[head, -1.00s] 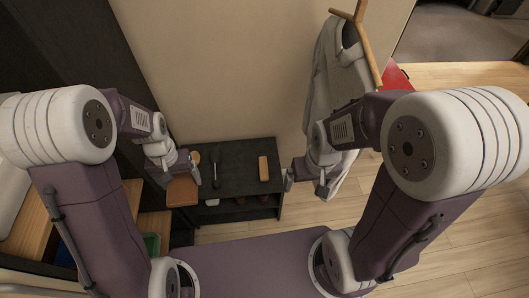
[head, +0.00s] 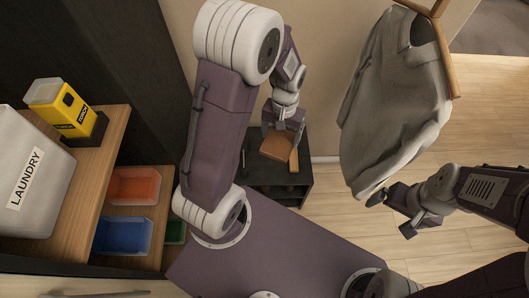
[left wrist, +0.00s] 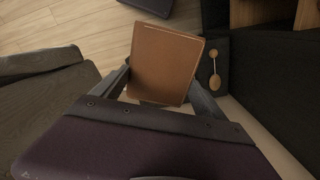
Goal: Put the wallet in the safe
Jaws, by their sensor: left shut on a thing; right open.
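The wallet is a flat brown rectangle (head: 277,147) held in my left gripper (head: 282,132) in the head view. In the left wrist view the wallet (left wrist: 164,63) sits between the two fingers of my left gripper (left wrist: 165,90), which is shut on it. It is held up, with the dark low cabinet beyond it in the head view. My right gripper (head: 392,214) is open and empty at the right, just below the hanging grey garment. I cannot make out a safe in these frames.
A dark low cabinet (head: 303,185) stands against the wall. A grey garment (head: 390,100) hangs at the right. At the left are a white laundry box (head: 35,175), a yellow container (head: 62,108), an orange bin (head: 135,186) and a blue bin (head: 124,236). Wood floor is clear at right.

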